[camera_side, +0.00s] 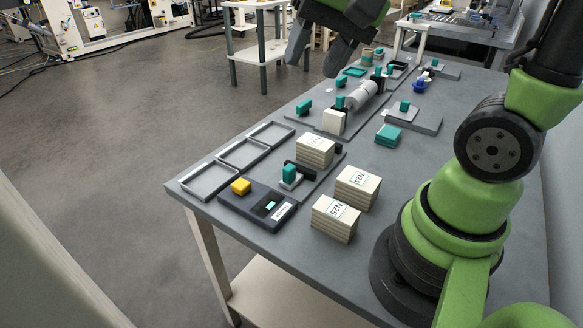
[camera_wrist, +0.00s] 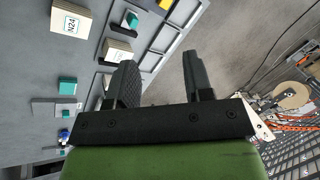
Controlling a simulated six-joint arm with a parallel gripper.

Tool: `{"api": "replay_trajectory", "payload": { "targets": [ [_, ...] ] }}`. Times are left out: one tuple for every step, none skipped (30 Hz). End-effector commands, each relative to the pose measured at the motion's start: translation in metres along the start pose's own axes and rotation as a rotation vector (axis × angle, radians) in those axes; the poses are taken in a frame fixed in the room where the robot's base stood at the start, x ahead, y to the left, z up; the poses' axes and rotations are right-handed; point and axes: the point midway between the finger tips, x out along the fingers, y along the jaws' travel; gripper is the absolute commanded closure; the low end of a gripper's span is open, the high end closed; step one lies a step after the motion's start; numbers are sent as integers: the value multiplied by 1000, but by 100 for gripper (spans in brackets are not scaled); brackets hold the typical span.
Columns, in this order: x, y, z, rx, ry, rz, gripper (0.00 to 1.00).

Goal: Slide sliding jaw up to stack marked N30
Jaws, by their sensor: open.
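The sliding jaw is a dark bar with a teal handle (camera_side: 289,173), on a flat grey plate near the table's left front. The handle also shows in the wrist view (camera_wrist: 132,20). Just behind it stands a paper stack (camera_side: 315,150), whose label is too small to read; it also shows in the wrist view (camera_wrist: 118,52). I cannot tell whether jaw and stack touch. Two more stacks, marked N24 (camera_side: 357,188) and N25 (camera_side: 334,218), stand to the right and front. My gripper (camera_side: 318,58) is open and empty, high above the table, away from the jaw.
A dark box with a yellow button (camera_side: 240,187) sits in front of the jaw. Empty grey trays (camera_side: 210,180) line the left edge. Behind are a roller (camera_side: 362,94), a teal block (camera_side: 388,135) and a grey plate with a teal handle (camera_side: 404,107).

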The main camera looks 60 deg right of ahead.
Motion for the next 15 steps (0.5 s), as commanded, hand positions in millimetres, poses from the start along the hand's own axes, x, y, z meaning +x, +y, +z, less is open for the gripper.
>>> {"api": "replay_trajectory", "payload": {
  "targets": [
    [14, 1, -14, 80, -38, 30, 53],
    [21, 2, -22, 124, -58, 43, 53],
    [32, 4, -31, 185, -83, 61, 53],
    [40, 5, -38, 231, -102, 75, 53],
    [49, 8, -45, 276, -122, 90, 53],
    [61, 12, -54, 338, -146, 107, 53],
    [70, 16, -60, 384, -165, 121, 53],
    [80, 20, -66, 430, -183, 134, 53],
    [93, 26, -73, 490, -207, 152, 53],
    [102, 31, -78, 533, -225, 164, 53],
    [111, 36, -82, 575, -242, 177, 53],
    [123, 42, -86, 627, -262, 191, 53],
    [131, 47, -89, 663, -275, 201, 53],
    [138, 52, -92, 695, -287, 210, 53],
    [147, 57, -94, 734, -303, 221, 53]
  ]
}}
